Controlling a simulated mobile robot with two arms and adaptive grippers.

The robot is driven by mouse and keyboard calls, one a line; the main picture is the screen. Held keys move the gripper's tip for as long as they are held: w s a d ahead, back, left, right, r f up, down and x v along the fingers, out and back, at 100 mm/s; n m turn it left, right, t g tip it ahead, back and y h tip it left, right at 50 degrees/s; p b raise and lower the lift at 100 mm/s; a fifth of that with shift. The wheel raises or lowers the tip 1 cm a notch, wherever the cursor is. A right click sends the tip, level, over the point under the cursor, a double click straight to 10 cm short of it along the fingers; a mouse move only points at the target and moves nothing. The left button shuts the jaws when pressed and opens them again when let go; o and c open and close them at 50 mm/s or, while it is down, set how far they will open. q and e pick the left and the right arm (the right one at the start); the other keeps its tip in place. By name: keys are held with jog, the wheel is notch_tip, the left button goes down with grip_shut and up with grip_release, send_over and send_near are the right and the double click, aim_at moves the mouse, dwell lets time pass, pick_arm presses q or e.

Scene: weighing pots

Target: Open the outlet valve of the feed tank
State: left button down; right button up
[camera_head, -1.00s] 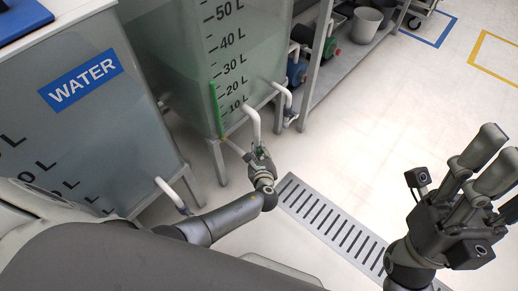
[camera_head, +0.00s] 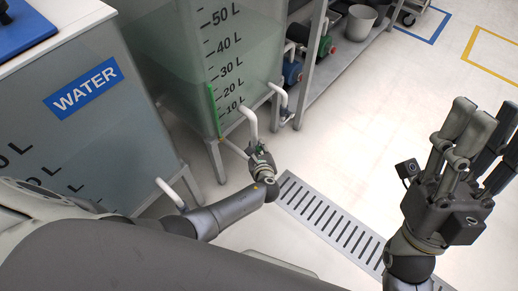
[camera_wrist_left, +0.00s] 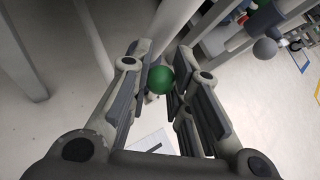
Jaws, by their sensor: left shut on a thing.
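The feed tank (camera_head: 185,75), a clear tank with a litre scale and a green strip, stands on grey legs in the head view. A white outlet pipe (camera_head: 251,122) bends down from its low front. My left gripper (camera_head: 260,158) is at the lower end of this pipe. In the left wrist view, the valve's green ball knob (camera_wrist_left: 160,80) sits between the fingers of my left gripper (camera_wrist_left: 164,88), which is shut on it. The valve body is mostly hidden by the gripper. My right gripper (camera_head: 480,122) is raised, open and empty at the right.
A tank labelled WATER (camera_head: 70,125) stands at the left, with its own white outlet pipe (camera_head: 170,192). A floor drain grate (camera_head: 330,225) lies right of my left gripper. A shelf (camera_head: 345,70) holds pumps and a grey pot (camera_head: 360,22). The floor at the right is clear.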

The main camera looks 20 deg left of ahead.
pick_arm(q)
jog(key=shift+w+a+r, duration=0.1)
jog(key=c, duration=1.3)
grip_release()
jog(key=shift+s+d+r, duration=0.15)
jog(key=shift+s+d, duration=0.2)
jog(key=shift+s, duration=0.2)
jog(key=v, duration=1)
jog(key=shift+s+d+r, duration=0.1)
jog(key=shift+s+r, duration=0.1)
jog(key=shift+s, duration=0.1)
jog(key=shift+c, duration=0.3)
